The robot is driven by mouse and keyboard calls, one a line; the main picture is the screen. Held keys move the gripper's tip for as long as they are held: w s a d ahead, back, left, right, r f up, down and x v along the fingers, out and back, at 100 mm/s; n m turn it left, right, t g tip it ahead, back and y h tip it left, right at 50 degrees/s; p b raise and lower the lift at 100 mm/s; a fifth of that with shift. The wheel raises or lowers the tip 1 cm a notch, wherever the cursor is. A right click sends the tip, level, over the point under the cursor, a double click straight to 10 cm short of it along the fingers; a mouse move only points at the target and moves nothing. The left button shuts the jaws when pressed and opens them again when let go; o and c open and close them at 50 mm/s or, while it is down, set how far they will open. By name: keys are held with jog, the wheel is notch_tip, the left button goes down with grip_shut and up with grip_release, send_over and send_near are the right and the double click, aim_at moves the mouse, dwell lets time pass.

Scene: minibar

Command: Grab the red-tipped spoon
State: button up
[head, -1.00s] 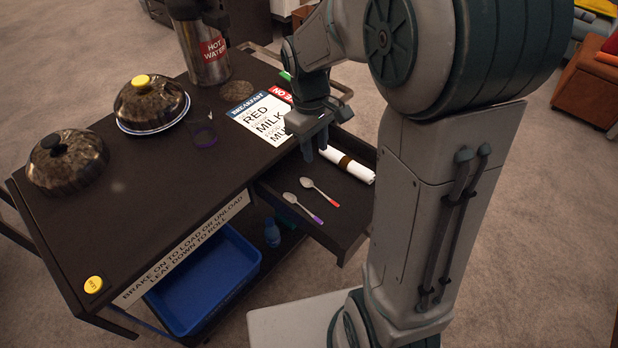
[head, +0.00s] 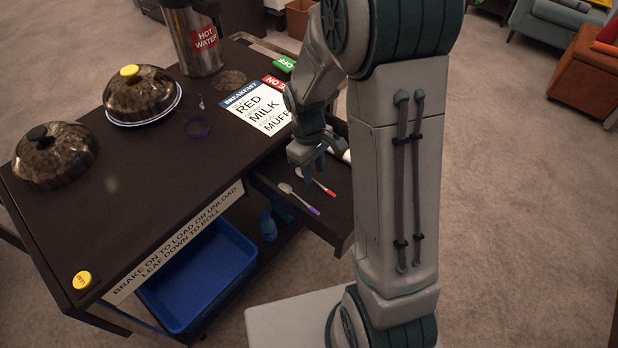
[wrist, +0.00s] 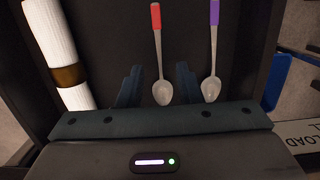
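The red-tipped spoon (wrist: 160,60) lies in the open drawer (head: 335,222). In the wrist view its bowl is between my two fingers and its red handle end points away from my gripper. It also shows in the head view (head: 325,188), partly hidden by my gripper. A purple-tipped spoon (wrist: 213,55) lies beside it, its bowl close to the right finger. My gripper (wrist: 158,82) is open, with a finger on each side of the red-tipped spoon's bowl. I cannot tell how high the fingers are above the drawer floor.
A rolled white napkin with a brown band (wrist: 68,75) lies along the drawer's left side in the wrist view. The cart top (head: 140,205) holds two domed dishes (head: 142,92), a hot water urn (head: 195,45) and a breakfast sign (head: 260,105). A blue bin (head: 195,275) sits below.

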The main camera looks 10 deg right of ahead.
notch_tip(320, 180, down, 2)
jog(key=shift+s+d+f, duration=0.1)
grip_shut()
